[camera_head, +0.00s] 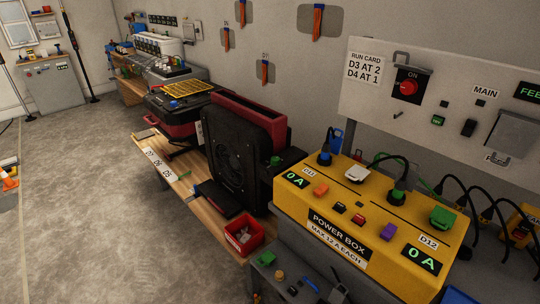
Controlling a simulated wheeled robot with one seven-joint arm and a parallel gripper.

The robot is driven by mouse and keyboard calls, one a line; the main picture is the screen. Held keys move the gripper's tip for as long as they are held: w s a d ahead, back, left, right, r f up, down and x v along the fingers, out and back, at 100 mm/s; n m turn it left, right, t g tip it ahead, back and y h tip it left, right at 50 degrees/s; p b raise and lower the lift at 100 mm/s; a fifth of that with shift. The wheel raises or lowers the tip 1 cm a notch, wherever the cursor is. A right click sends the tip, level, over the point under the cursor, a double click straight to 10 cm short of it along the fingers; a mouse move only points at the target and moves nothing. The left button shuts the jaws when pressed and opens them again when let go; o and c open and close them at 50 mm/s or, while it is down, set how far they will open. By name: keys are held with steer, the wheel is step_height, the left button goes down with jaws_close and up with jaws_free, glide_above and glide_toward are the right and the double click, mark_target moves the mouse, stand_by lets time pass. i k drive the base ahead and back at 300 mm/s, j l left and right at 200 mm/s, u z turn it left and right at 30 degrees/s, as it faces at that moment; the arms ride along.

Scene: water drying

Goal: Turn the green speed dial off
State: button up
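A large black air mover (238,155) with a round grille and a red top stands on the wooden bench. A small green knob (276,160) sits on a dark part at its right side; it looks like the green speed dial, but its setting is too small to read. My gripper is not in view.
The wooden bench (196,205) carries labels and a red bin (243,236) in front of the air mover. Black cables (466,192) loop behind the power box. A wall panel (445,100) has a red ON switch.

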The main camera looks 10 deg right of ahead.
mark_target(275, 160)
steer(key=i+j+z, duration=0.2)
steer(key=i+j, duration=0.2)
steer(key=i+j+z, duration=0.2)
steer(key=j, duration=0.4)
steer(key=i+z, duration=0.1)
steer(key=z, duration=0.75)
